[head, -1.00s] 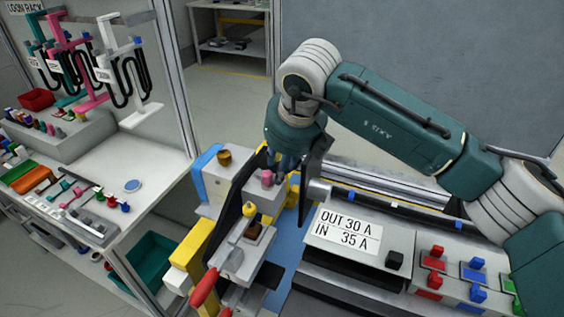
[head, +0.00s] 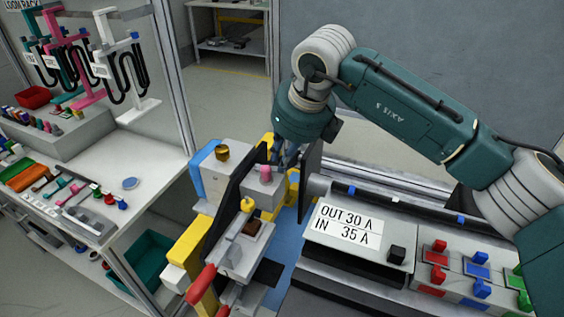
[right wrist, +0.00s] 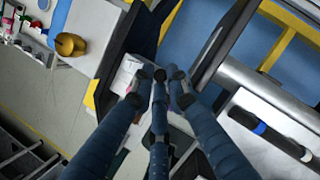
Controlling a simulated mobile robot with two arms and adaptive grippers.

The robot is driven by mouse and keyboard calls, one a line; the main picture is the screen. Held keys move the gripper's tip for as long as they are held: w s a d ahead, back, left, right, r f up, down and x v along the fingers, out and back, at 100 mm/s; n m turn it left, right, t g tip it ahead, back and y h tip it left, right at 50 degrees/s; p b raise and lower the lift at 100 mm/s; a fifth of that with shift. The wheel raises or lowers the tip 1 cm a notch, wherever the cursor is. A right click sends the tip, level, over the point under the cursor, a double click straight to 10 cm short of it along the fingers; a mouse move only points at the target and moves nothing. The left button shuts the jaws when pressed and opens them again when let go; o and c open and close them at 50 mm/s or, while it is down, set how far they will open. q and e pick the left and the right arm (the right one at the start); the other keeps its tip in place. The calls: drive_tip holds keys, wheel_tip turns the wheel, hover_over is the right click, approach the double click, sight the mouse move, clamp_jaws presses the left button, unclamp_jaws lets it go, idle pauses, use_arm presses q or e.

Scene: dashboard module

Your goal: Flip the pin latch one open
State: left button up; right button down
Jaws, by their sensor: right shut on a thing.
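The dashboard module has a pink knob (head: 265,172) on a pale block (head: 264,191), which I take for the pin latch; no label tells which latch is number one. A brass knob (head: 222,152) and a yellow knob (head: 247,205) are nearby. My right gripper (head: 279,158) reaches down just behind the pink knob. In the right wrist view its three blue fingers (right wrist: 160,76) converge above the block and are shut on a small part. The fingers largely hide this part; a little pink shows between them. My left gripper is not in view.
A dark upright panel (head: 311,168) stands close right of my right gripper, and another dark plate (head: 246,178) stands left of it. A labelled box (head: 326,242) and coloured switches (head: 462,270) lie to the right. A workbench (head: 150,160) stands at the left.

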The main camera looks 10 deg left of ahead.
drive_tip(key=shift+w+r+n+y, duration=0.1)
drive_tip(key=shift+w+n+y, duration=0.2)
drive_tip(key=shift+w+n, duration=0.45)
drive_tip(key=shift+w+a+r+n+g+y+p, duration=0.1)
drive_tip(key=shift+w+a+n+g+y+p, duration=0.1)
drive_tip(key=shift+w+n+g+p, duration=0.6)
drive_tip(key=shift+s+a+f+n+g+y+p, duration=0.15)
drive_tip(key=shift+n+p, duration=0.25)
drive_tip(key=shift+n, duration=0.9)
drive_tip(key=shift+w+a+r+n+g+y+p, duration=0.15)
drive_tip(key=shift+w+n+g+p, duration=0.3)
drive_tip(key=shift+n, duration=0.6)
drive_tip(key=shift+w+a, duration=0.1)
drive_tip(key=c, duration=1.8)
unclamp_jaws()
drive_tip(key=shift+c, duration=0.2)
drive_tip(key=shift+o, duration=0.5)
drive_tip(key=shift+a, duration=0.15)
